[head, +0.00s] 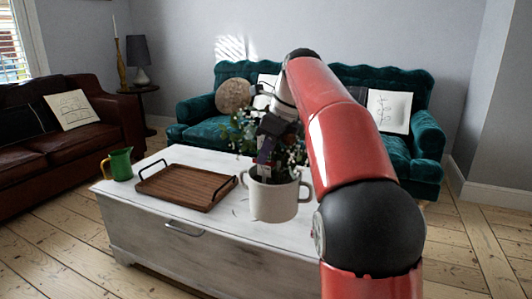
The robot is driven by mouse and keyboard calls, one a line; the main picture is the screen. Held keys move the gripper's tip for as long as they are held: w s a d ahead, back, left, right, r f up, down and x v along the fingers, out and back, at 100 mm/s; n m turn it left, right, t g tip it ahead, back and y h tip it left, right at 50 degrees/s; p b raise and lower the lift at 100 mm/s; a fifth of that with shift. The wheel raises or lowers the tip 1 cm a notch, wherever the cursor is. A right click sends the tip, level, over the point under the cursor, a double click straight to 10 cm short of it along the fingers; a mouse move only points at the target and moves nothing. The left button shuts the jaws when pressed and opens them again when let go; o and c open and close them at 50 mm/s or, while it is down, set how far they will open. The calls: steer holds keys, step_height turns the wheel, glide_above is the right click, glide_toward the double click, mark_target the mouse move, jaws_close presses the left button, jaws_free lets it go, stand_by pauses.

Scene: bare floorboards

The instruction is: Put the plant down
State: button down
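The plant (273,198) is leafy with small white flowers, in an off-white two-handled pot. It is upright and appears over the right part of the white wooden chest table (190,226). I cannot tell whether the pot's base touches the tabletop or is a little above it. My gripper (265,158) points down into the foliage above the pot's rim. Leaves and the gripper's own body hide its fingertips, so its grip on the plant cannot be made out.
A brown wooden tray (186,187) with dark handles lies left of the plant. A green jug (121,164) stands at the table's left end. A teal sofa (201,133) is behind and a brown leather sofa (50,158) is at left. Floor is clear at right.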

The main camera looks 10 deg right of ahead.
steer(key=shift+s, duration=0.35)
steer(key=shift+s+f+n+y, duration=0.1)
steer(key=shift+f+n+y, duration=0.2)
steer(key=shift+f+n, duration=0.6)
steer(key=s+f+n+g+h, duration=0.2)
steer(key=f+n, duration=1)
steer(key=f, duration=1)
steer(key=s+f+n+g+h, duration=0.2)
steer(key=s+f+n+g, duration=0.3)
steer(key=f+n, duration=0.6)
step_height(320, 180, down, 12)
steer(key=shift+s+d+n, duration=0.3)
steer(key=shift+s+n, duration=0.1)
